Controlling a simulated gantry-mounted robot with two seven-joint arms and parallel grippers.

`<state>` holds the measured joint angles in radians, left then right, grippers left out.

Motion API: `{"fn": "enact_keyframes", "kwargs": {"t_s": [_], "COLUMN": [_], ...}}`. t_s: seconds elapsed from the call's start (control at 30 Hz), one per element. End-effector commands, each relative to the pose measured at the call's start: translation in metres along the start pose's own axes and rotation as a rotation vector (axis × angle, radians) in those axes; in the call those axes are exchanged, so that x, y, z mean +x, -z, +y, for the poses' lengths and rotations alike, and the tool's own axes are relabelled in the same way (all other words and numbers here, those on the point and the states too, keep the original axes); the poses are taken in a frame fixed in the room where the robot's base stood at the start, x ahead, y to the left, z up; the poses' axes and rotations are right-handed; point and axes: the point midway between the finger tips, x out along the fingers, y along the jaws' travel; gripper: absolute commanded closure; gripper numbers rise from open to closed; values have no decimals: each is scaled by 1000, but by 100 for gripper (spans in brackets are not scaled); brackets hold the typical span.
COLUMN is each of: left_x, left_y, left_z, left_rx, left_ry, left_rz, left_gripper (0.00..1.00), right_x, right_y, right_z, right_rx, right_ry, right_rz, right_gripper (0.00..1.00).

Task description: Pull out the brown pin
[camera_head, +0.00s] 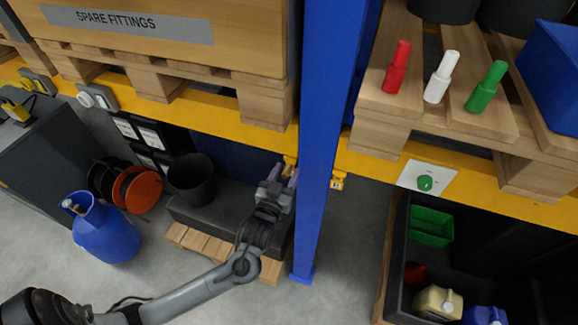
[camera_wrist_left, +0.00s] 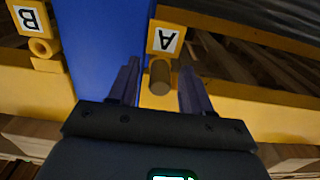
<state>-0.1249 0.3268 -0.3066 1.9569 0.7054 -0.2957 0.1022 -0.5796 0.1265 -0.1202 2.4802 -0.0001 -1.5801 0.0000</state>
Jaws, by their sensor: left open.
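The brown pin (camera_wrist_left: 160,77) shows in the left wrist view as a short round end below a plate marked A (camera_wrist_left: 165,40), on the yellow beam beside the blue post. My left gripper (camera_wrist_left: 160,82) is open, with one finger on each side of the pin. The fingers do not appear closed on it. In the head view my left gripper (camera_head: 283,175) is raised to the yellow beam just left of the blue post (camera_head: 328,120). The pin is hard to make out there. My right gripper is not in view.
A yellow bracket with a ring (camera_wrist_left: 41,48), under a plate marked B, is across the post. A blue cylinder (camera_head: 105,232) stands lower left.

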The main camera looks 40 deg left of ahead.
Motion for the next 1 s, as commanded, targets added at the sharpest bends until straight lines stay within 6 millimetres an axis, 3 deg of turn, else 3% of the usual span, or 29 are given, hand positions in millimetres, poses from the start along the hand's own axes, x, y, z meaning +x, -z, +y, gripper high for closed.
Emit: {"fn": "enact_keyframes", "kwargs": {"t_s": [1.0], "left_x": [0], "left_y": [1], "left_z": [0], "left_rx": [-1], "left_ry": [1], "left_rz": [0], "left_gripper": [51], "right_x": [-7], "right_y": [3], "right_z": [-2], "right_rx": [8], "right_ry": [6], "right_rz": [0], "right_gripper": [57]}}
